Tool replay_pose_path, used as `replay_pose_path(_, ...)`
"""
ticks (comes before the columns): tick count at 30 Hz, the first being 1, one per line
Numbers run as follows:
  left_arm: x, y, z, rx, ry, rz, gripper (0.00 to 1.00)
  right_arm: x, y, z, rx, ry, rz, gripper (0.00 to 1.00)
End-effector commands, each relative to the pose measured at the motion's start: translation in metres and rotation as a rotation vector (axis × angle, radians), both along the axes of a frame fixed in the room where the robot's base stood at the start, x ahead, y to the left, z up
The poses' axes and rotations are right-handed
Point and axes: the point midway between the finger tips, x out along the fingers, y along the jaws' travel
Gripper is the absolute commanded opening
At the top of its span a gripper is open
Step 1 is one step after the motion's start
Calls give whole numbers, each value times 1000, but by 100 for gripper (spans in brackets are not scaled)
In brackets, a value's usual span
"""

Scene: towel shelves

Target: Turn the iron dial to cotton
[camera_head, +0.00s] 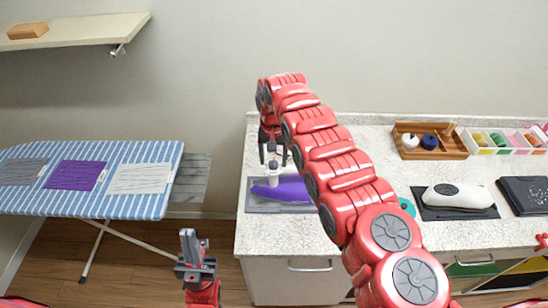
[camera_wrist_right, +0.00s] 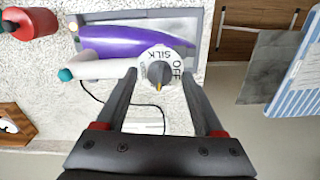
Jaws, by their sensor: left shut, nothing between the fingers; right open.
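The iron (camera_head: 285,190) has a purple body and lies on a grey mat on the counter. It also shows in the right wrist view (camera_wrist_right: 125,40), with a white handle. Its dial (camera_wrist_right: 160,72) is a white disc with a dark knob and a yellow pointer mark toward the lower edge of the picture. The words SILK and OFF are readable on the disc; no cotton label is readable. My right gripper (camera_wrist_right: 161,78) is open, one finger on each side of the knob; contact cannot be told. My left gripper (camera_head: 193,243) is shut and empty, left of the counter.
A striped ironing board (camera_head: 120,150) with grey, purple and white cloths stands at left. A wooden tray (camera_head: 455,146), a white object on a dark mat (camera_head: 457,197) and a black flat item (camera_head: 527,196) are on the counter at right. A shelf (camera_head: 90,31) hangs upper left.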

Motion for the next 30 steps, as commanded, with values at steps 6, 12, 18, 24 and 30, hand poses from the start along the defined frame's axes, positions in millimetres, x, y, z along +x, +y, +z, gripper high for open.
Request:
replay_pose_path(6,0,0,0,0,0,0,0,0,0,0,0,0,0,38)
replay_pose_path(12,0,0,0,0,0,0,0,0,0,0,0,0,0,2)
replay_pose_path(18,0,0,-4,0,0,0,0,0,0,-1,0,-1,6,0)
replay_pose_path(24,0,0,-36,0,0,0,0,2,0,-6,0,-7,90,0)
replay_pose_path(30,0,0,-49,0,0,0,0,1,-1,-2,1,-2,147,0)
